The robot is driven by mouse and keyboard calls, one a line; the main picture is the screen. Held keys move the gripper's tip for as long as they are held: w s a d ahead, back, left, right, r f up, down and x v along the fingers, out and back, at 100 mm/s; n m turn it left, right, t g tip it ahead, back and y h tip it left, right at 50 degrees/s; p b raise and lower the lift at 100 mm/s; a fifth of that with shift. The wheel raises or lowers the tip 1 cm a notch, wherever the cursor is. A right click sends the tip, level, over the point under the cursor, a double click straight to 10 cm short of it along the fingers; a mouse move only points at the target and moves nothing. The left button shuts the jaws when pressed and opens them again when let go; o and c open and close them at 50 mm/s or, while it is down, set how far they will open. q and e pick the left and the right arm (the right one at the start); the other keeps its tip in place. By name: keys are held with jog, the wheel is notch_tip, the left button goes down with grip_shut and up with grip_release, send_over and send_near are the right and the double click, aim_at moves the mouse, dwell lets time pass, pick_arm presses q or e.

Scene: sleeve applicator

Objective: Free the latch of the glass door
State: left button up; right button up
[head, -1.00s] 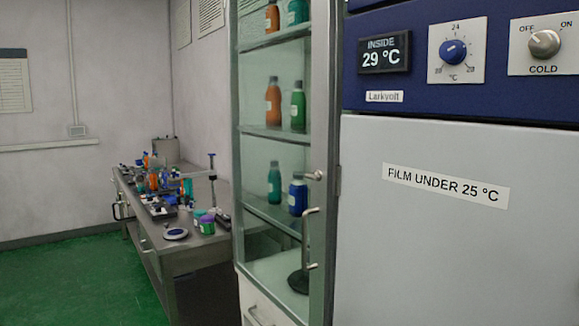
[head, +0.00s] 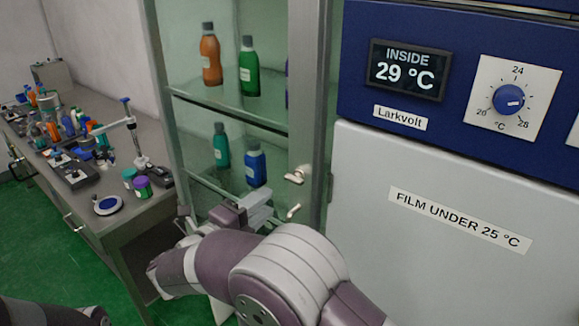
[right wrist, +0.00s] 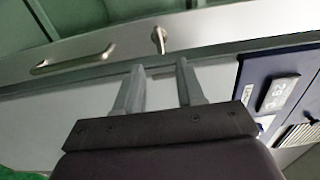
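The tall cabinet's glass door (head: 225,112) looks shut in the head view. Its latch (head: 295,177) is a small pale metal turn-piece on the grey door frame, lying about level. In the right wrist view the latch (right wrist: 158,40) lies across the frame, beside the long door handle (right wrist: 75,60). My right gripper (head: 258,205) is left of and below the latch there. Its two fingers (right wrist: 160,70) are apart and empty, pointing towards the latch without touching it. My left gripper is out of view.
A white and blue cold unit (head: 430,245) labelled "FILM UNDER 25 °C" stands close on the right, its display (head: 405,70) reading 29 °C. Bottles, such as an orange one (head: 210,55), stand behind the glass. A cluttered bench (head: 112,232) is on the left, with green floor before it.

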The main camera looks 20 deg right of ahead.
aim_at(291, 182)
jog(key=p+x, duration=0.3)
jog(key=x, duration=0.6)
jog(key=shift+w+d, duration=0.2)
jog(key=shift+w, duration=0.05)
jog(key=shift+w+f, duration=0.1)
jog(key=shift+w, duration=0.05)
grip_shut()
